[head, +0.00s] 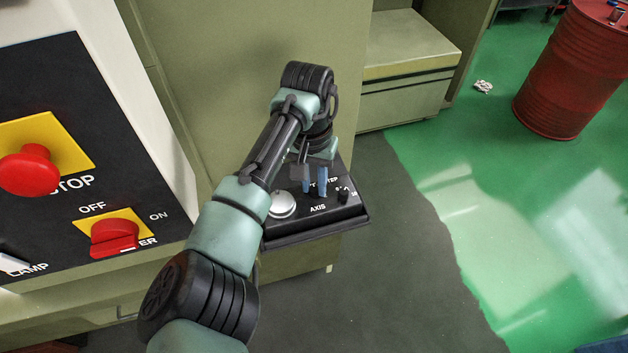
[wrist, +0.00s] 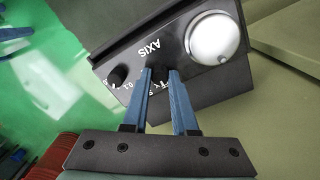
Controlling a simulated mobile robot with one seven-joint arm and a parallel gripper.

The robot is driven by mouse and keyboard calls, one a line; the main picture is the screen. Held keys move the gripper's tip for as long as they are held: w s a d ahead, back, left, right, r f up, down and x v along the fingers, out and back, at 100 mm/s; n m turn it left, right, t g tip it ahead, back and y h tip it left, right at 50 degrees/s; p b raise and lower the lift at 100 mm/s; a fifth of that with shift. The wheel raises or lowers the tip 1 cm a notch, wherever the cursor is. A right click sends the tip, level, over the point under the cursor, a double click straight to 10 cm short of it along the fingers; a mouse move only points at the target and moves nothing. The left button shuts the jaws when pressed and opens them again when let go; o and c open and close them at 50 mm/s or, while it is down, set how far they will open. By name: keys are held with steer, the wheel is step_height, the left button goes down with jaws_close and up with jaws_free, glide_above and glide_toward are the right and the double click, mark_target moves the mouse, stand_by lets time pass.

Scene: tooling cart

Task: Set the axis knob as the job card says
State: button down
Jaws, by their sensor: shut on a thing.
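A black control box (head: 340,217) marked AXIS stands out from the olive cabinet in the head view, and its panel (wrist: 195,75) fills the upper middle of the wrist view. My gripper (head: 316,190) is over the panel with its blue fingers pointing down. In the wrist view its fingertips (wrist: 160,75) are shut on the axis knob (wrist: 159,74), just by the AXIS label. The fingers hide most of that knob and part of its scale, so its setting cannot be read. No job card can be made out in either view.
A silver round dial (head: 283,205) and a smaller black knob (head: 344,195) flank the axis knob. At left is a panel with a red stop button (head: 30,172) and a red switch (head: 113,236). A red drum (head: 568,75) stands at back right. The floor beside the box is clear.

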mark_target(313, 186)
steer(key=m, duration=0.3)
steer(key=shift+d+m, duration=0.1)
steer(key=shift+m, duration=0.2)
steer(key=shift+w+m, duration=0.1)
steer(key=shift+m, duration=1.8)
steer(key=shift+b, duration=0.3)
steer(key=c, duration=0.7)
jaws_free()
step_height(313, 186, up, 13)
steer(key=shift+w+a, duration=0.15)
steer(key=shift+a, duration=0.05)
